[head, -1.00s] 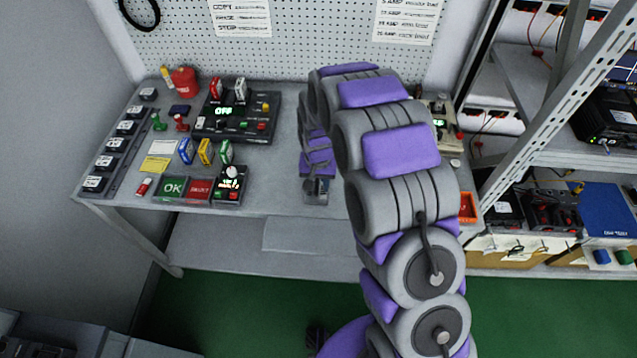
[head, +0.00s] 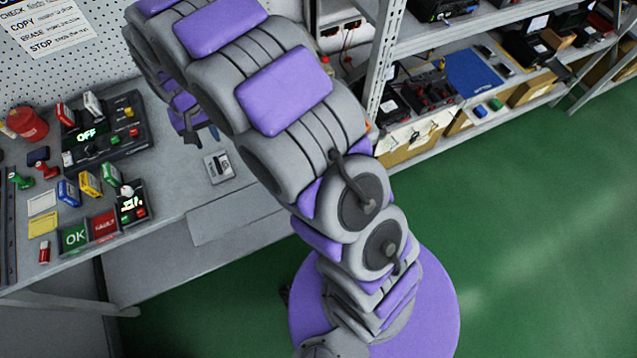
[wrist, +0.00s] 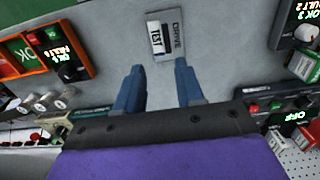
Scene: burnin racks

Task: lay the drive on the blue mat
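The drive, a small dark piece with a white TEST label, lies on a grey plate marked DRIVE on the bench; it shows in the wrist view (wrist: 157,38) and small in the head view (head: 219,167). My gripper (wrist: 158,82) is open and empty, its two blue fingers apart and short of the drive in the wrist view. In the head view my gripper (head: 203,133) hangs above the bench, behind the drive, partly hidden by my arm. The blue mat (head: 472,72) lies on a rack shelf at the upper right.
The bench (head: 185,195) holds a control panel (head: 105,132) showing OFF, a red can (head: 27,124), coloured blocks and OK and FAULT trays (head: 75,237). A rack post (head: 388,60) stands between bench and mat. Green floor is clear at right.

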